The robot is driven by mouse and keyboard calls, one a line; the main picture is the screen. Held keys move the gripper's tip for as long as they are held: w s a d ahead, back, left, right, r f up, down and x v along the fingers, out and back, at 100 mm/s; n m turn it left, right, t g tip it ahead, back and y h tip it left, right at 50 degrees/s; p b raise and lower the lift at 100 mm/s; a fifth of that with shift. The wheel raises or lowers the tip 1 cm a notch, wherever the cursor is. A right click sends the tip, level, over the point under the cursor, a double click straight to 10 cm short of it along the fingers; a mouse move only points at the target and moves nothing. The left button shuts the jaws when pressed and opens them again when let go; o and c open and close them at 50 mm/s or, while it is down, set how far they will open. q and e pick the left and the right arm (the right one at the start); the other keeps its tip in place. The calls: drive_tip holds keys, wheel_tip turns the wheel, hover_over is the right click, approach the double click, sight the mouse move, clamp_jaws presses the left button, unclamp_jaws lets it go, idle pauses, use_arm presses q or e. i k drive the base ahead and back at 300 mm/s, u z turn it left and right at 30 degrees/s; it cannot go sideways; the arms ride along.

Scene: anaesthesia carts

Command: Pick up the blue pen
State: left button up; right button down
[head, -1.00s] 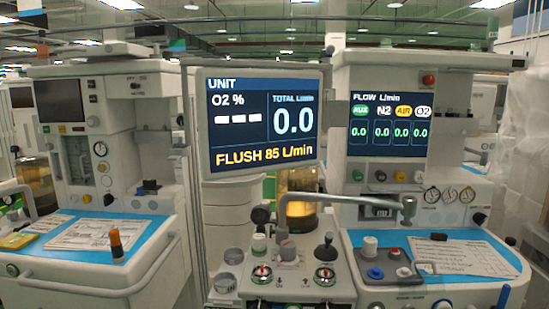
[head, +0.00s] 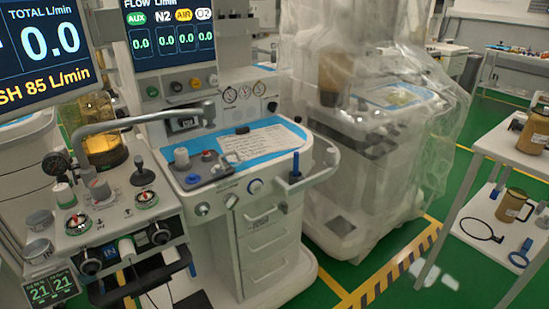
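A thin blue upright object, which looks like the blue pen (head: 296,163), stands at the right front corner of the middle cart (head: 262,222) in the head view. Its lower end meets a dark spot at the cart's edge, beside the white curved handle (head: 322,172). I cannot tell whether it sits in a holder. Neither of my grippers is in view.
A paper sheet (head: 262,141) lies on the blue worktop. A plastic-covered machine (head: 375,130) stands behind to the right. A white shelf table (head: 508,150) with brown jugs is at the far right. Green floor with a yellow-black strip (head: 385,275) lies between.

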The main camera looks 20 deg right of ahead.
sight(296, 162)
drive_tip(key=u, duration=0.3)
drive_tip(key=k, duration=0.35)
drive_tip(key=z, duration=1.1)
drive_tip(key=i, duration=0.9)
drive_tip(key=u, duration=0.75)
drive_tip(key=i, duration=0.45)
drive_tip(key=u, duration=0.55)
